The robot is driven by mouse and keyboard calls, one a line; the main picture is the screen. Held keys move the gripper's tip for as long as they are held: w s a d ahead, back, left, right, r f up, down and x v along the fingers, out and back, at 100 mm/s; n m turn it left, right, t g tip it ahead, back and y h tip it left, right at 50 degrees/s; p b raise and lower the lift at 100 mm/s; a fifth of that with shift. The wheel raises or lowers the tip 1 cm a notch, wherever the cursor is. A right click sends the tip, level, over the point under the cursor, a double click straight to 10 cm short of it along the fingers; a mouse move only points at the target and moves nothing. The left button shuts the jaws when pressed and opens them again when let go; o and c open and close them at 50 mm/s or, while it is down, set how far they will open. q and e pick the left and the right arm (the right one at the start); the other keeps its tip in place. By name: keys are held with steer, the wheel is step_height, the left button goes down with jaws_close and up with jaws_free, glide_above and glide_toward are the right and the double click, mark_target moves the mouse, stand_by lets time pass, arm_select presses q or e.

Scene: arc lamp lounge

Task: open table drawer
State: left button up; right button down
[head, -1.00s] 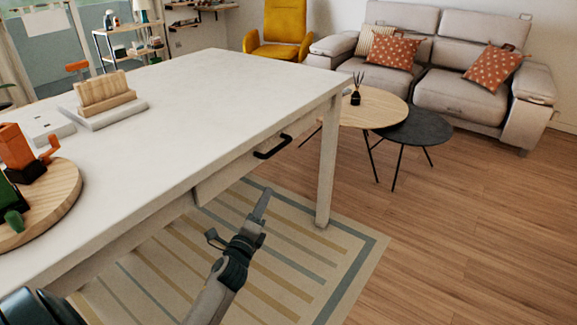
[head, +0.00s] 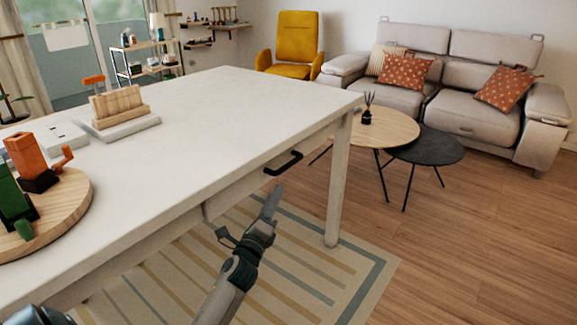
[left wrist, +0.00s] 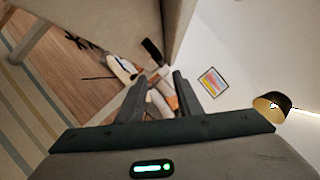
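The white table (head: 215,110) has a drawer front (head: 238,187) in its long side, which looks closed. A black bar handle (head: 283,163) is on that front, near the right table leg. A dark bar at the table's edge in the left wrist view (left wrist: 153,50) looks like this handle. My left gripper (head: 272,203) is just below and in front of the handle, apart from it. In the left wrist view its two fingers (left wrist: 159,76) stand apart with nothing held between them, and the dark bar lies beyond their tips. My right gripper is not in view.
A round wooden board (head: 75,215) with orange and green items and a wooden block holder (head: 118,103) are on the tabletop. A striped rug (head: 310,270) lies below. Round coffee tables (head: 385,128) and a sofa (head: 460,80) stand beyond, with open floor at right.

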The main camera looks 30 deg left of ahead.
mark_target(288, 165)
arm_select(q)
steer(key=x, duration=1.4)
steer(key=shift+w, duration=0.2)
steer(key=shift+c, duration=0.4)
jaws_close()
